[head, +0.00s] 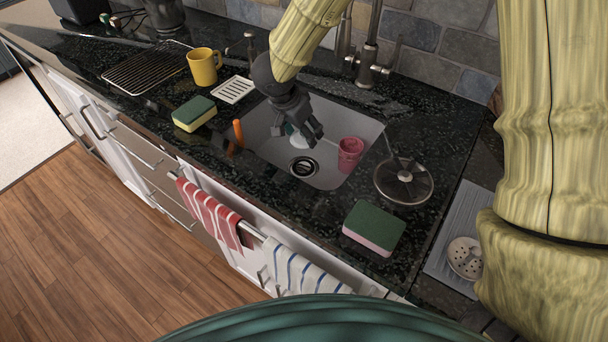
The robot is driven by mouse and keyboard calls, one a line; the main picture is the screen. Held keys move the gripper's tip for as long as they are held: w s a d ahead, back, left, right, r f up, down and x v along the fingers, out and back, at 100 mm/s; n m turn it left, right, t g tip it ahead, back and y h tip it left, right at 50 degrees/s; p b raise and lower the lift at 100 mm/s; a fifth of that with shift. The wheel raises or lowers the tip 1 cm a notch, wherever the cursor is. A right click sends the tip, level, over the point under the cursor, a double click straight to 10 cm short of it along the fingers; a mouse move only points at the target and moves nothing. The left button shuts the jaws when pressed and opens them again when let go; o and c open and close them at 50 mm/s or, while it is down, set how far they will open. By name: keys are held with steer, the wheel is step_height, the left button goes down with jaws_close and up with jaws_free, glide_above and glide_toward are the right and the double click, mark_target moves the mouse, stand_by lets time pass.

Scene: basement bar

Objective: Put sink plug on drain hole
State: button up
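The drain hole (303,168), dark with a pale ring, is in the floor of the grey sink (265,135). My gripper (300,132) is above the sink, just behind and above the drain hole in the picture, pointing down. A small pale thing (299,142) shows below and between its dark fingers; it may be the sink plug, but its shape is partly hidden. I cannot tell whether the fingers are shut on it. The drain hole looks uncovered.
A pink cup (350,154) stands in the sink's right side. Around the sink are a glass lid (403,181), two sponges (373,228) (195,113), an orange-handled item (238,133), a white slotted dish (233,90) and a yellow mug (204,66). The faucet (368,68) rises behind.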

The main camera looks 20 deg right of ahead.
mark_target(295, 145)
steer(key=shift+s+f, duration=0.1)
steer(key=shift+f, duration=0.2)
steer(key=shift+f+m, duration=0.3)
step_height(295, 145, down, 10)
steer(key=shift+r+b, duration=0.2)
steer(key=shift+b, duration=0.55)
steer(key=c, duration=0.3)
steer(key=o, duration=1.4)
steer(key=shift+d, duration=0.1)
steer(key=shift+r, duration=0.15)
steer(key=p+v, duration=0.1)
steer(key=v, duration=1)
steer(key=shift+a+r, duration=0.25)
steer(key=shift+r, duration=0.1)
